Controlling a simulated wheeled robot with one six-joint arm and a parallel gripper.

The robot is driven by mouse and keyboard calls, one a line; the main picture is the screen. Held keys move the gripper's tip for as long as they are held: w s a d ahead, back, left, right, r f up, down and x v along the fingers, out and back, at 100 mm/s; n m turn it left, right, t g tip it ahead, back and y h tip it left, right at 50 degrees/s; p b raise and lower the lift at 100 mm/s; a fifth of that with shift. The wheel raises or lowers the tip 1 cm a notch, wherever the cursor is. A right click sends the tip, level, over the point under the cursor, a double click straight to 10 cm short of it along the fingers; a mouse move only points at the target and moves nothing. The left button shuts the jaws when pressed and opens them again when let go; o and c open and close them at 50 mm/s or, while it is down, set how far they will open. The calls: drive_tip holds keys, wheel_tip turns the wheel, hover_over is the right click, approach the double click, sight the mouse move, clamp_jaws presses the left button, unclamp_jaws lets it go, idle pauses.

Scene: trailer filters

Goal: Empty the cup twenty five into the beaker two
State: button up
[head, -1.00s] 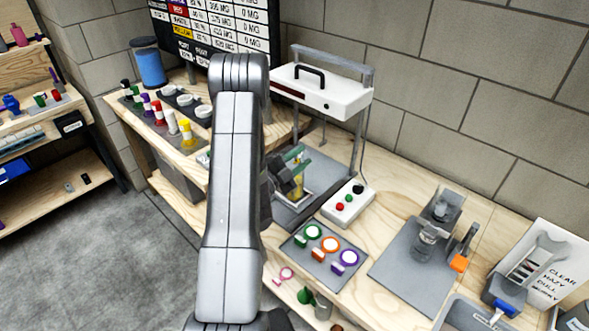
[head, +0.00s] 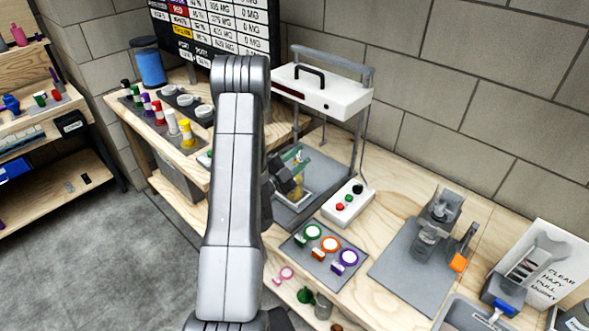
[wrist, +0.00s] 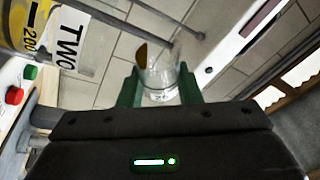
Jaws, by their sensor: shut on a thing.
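My gripper (wrist: 160,88) is shut on a small clear cup (wrist: 162,82), held between its green fingers in the wrist view. The cup looks tilted, and an amber patch shows at its rim; I cannot tell how much liquid is in it. The beaker two (wrist: 70,40), with a "TWO" label and a yellow band, is at the upper left of the wrist view, close to the cup. In the head view my gripper (head: 298,160) is partly behind my arm, over the grey mat under the white lamp-like unit. The beaker's yellow part (head: 297,187) shows just below it.
A white control box (head: 347,203) with red and green buttons stands right of the beaker. A white unit (head: 322,90) on a metal frame is above and behind. Coloured rings (head: 330,244) lie on a grey mat in front. A clamp-like device (head: 432,238) stands to the right.

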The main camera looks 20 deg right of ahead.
drive_tip(key=shift+w+a+n, duration=0.15)
drive_tip(key=shift+n, duration=0.65)
idle(0.4)
idle(0.9)
drive_tip(key=m, duration=0.2)
drive_tip(key=m+g+b, duration=0.1)
drive_tip(key=s+m+y, duration=0.1)
drive_tip(key=m, duration=0.1)
drive_tip(key=shift+d+f+m+b, duration=0.3)
drive_tip(key=shift+d+f, duration=0.05)
drive_tip(key=shift+d, duration=0.05)
drive_tip(key=shift+s+d+f+m+g, duration=0.15)
drive_tip(key=shift+m+g, duration=0.25)
drive_tip(key=shift+m, duration=0.3)
